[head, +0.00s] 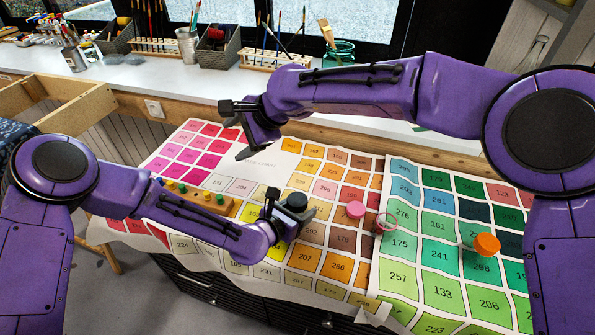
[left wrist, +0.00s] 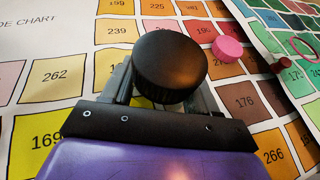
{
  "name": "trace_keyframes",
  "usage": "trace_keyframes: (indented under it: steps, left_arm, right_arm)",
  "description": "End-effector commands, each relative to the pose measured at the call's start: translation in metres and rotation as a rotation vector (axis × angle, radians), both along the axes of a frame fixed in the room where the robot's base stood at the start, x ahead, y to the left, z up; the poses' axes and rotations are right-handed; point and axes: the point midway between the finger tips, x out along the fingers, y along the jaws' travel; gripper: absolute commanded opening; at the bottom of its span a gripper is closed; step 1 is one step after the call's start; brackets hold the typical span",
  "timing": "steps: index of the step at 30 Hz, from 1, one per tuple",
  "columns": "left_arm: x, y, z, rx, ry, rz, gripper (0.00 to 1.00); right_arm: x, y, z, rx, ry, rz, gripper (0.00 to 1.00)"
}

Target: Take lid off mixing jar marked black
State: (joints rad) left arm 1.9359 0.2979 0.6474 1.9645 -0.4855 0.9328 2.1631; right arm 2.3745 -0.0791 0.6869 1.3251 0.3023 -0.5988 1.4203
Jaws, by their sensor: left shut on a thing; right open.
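A round black lid (head: 296,201) sits between the fingers of my left gripper (head: 288,212), over the colour chart near the middle of the table. My left gripper is shut on it. It fills the middle of the left wrist view (left wrist: 170,65). Whether a jar body is beneath the lid is hidden by the lid and fingers, and any marking is not visible. My right gripper (head: 237,131) is open and empty, above the chart's upper part, up and to the left of the black lid.
A wooden holder with coloured pegs (head: 202,198) lies left, partly behind my left arm. Brushes and pots line the sill (head: 215,80).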

Motion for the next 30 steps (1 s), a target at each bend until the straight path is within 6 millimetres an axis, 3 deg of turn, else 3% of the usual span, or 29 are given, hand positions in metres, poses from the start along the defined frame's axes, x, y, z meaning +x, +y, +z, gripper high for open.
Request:
trace_keyframes:
  steps: [4,7,11,16,24,30]
  left_arm:
    - [0.0,0.0,0.0,-0.001,-0.001,0.0,0.0]
    - [0.0,0.0,0.0,-0.001,-0.001,0.0,0.0]
    - [0.0,0.0,0.0,-0.001,-0.001,0.0,0.0]
    - [0.0,0.0,0.0,-0.001,-0.001,0.0,0.0]
    - [0.0,0.0,0.0,-0.001,-0.001,0.0,0.0]
    - [0.0,0.0,0.0,-0.001,-0.001,0.0,0.0]
  right_arm:
    - [-0.028,-0.055,-0.043,-0.368,0.089,0.174,0.74]
    - [-0.038,-0.093,-0.055,-0.571,0.143,0.228,0.74]
    - [-0.046,-0.122,-0.058,-0.724,0.197,0.242,0.74]
    - [-0.05,-0.128,-0.067,-0.751,0.234,0.214,0.74]
    - [-0.05,-0.128,-0.116,-0.747,0.234,0.215,0.74]
    - [-0.05,-0.128,-0.137,-0.747,0.231,0.215,0.74]
